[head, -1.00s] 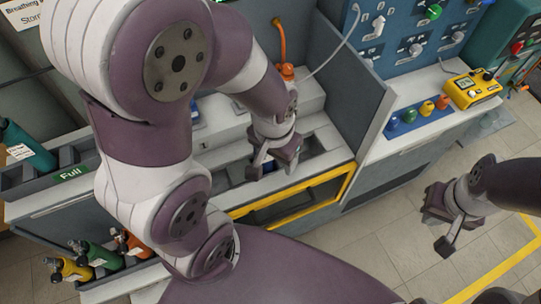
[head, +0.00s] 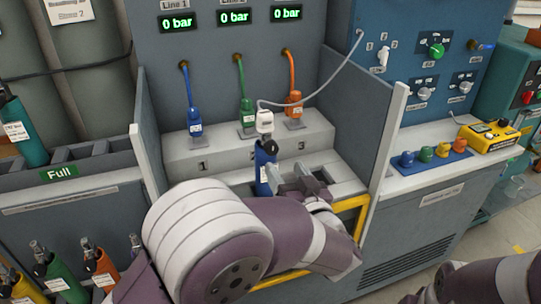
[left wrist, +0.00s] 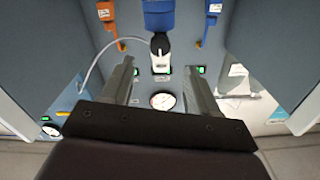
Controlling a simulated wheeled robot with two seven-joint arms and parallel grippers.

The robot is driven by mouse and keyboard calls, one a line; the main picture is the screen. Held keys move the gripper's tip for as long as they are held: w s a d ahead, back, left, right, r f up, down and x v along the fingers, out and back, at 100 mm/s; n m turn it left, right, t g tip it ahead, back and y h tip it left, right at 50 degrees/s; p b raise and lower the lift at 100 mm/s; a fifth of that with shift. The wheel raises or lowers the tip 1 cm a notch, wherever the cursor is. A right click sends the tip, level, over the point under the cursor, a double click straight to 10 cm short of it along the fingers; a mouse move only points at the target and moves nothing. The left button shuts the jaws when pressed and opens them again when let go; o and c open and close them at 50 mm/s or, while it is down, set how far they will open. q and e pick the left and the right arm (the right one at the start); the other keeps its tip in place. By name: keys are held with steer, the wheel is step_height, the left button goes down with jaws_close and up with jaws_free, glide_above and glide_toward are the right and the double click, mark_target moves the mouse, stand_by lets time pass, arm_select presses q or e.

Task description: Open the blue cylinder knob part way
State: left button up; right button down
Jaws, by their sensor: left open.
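The blue cylinder (head: 264,170) stands upright in the bench bay, with a dark knob (head: 270,147) at its top. A white fitting (head: 265,122) with a grey hose sits just above the knob. My left gripper (head: 287,175) is open and empty, just right of the blue cylinder and below the knob in the head view. In the left wrist view, the blue cylinder (left wrist: 158,12), the dark knob (left wrist: 158,42) and the white fitting (left wrist: 160,60) lie between and beyond the open fingers. I cannot see contact. My right gripper is mostly cut off at the bottom right.
Blue, green and orange hose fittings hang on the back panel under displays reading 0 bar. Side walls (head: 388,135) flank the bay. A yellow-edged frame (head: 350,205) borders its front. Coloured caps (head: 425,156) and a yellow meter (head: 488,134) sit on the right counter.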

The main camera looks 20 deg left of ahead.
mark_target(273, 151)
arm_select(q)
steer(key=x, duration=0.8)
steer(key=shift+w+a+b, duration=0.25)
steer(key=shift+b, duration=0.1)
steer(key=shift+c, duration=0.2)
steer(key=c, duration=1)
